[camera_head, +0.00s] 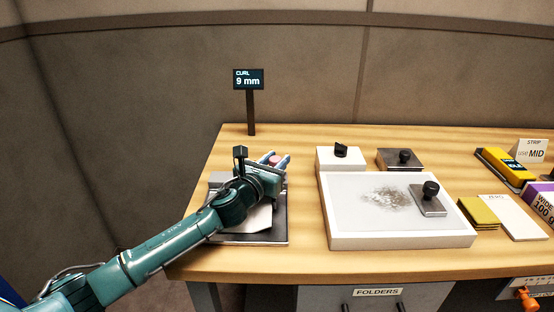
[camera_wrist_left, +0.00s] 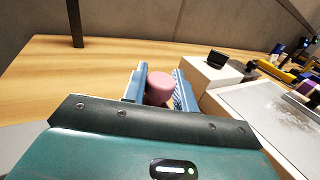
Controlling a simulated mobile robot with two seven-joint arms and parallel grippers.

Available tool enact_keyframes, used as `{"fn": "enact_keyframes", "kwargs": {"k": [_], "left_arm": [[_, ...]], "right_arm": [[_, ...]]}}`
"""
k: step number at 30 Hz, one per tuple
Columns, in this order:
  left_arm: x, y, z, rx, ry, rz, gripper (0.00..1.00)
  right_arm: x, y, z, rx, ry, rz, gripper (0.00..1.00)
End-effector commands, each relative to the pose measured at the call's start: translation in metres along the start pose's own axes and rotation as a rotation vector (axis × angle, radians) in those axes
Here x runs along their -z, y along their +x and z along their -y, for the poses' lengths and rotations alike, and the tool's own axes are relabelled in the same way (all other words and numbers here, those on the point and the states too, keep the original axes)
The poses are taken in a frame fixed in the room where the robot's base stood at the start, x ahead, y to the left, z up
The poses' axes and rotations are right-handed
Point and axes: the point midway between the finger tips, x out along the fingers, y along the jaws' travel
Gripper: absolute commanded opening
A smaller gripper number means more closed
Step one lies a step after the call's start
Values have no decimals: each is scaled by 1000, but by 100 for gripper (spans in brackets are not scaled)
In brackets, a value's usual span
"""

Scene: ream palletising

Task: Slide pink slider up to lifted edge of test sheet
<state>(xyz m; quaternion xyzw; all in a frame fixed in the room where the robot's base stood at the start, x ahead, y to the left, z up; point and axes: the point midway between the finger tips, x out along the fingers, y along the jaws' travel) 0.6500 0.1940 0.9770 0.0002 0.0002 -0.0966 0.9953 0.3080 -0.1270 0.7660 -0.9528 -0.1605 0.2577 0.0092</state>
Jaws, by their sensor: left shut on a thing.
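The pink slider (camera_head: 275,160) is a small rounded pink piece at the far side of the curl gauge on the left of the table. My left gripper (camera_wrist_left: 160,88) is shut on the pink slider (camera_wrist_left: 159,87), with one finger on each side of it. In the head view my left gripper (camera_head: 274,161) and arm cover much of the gauge. A pale sheet (camera_head: 256,220) lies on the dark plate (camera_head: 268,239) under my arm; its edge near the slider is hidden. The display (camera_head: 248,80) reads "CURL 9 mm". My right gripper is not in view.
A white tray (camera_head: 338,242) with grey powder and a black-knobbed metal block (camera_head: 430,198) stands right of the gauge. Bare wood (camera_head: 290,235) separates gauge and tray.

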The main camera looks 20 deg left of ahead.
Motion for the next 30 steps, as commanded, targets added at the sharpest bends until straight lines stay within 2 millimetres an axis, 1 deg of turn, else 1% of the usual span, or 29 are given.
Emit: {"fn": "enact_keyframes", "kwargs": {"k": [1, 2, 9, 17, 20, 23, 27, 30], "left_arm": [[-1, 0, 0, -1, 0, 2, 0], [-1, 0, 0, -1, 0, 2, 31], [-1, 0, 0, -1, 0, 1, 50], [0, -1, 0, -1, 0, 0, 50], [0, -9, 0, -1, 0, -2, 50], [-2, -24, 0, 0, 1, -3, 50], [-2, -56, 0, 1, 1, -4, 50], [-1, -79, 0, 0, 2, -3, 50]], "right_arm": [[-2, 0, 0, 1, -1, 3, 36], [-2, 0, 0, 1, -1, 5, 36], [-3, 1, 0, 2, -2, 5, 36], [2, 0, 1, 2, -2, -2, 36], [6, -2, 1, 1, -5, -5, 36], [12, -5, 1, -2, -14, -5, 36], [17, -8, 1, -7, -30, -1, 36], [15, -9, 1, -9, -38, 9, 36]]}}
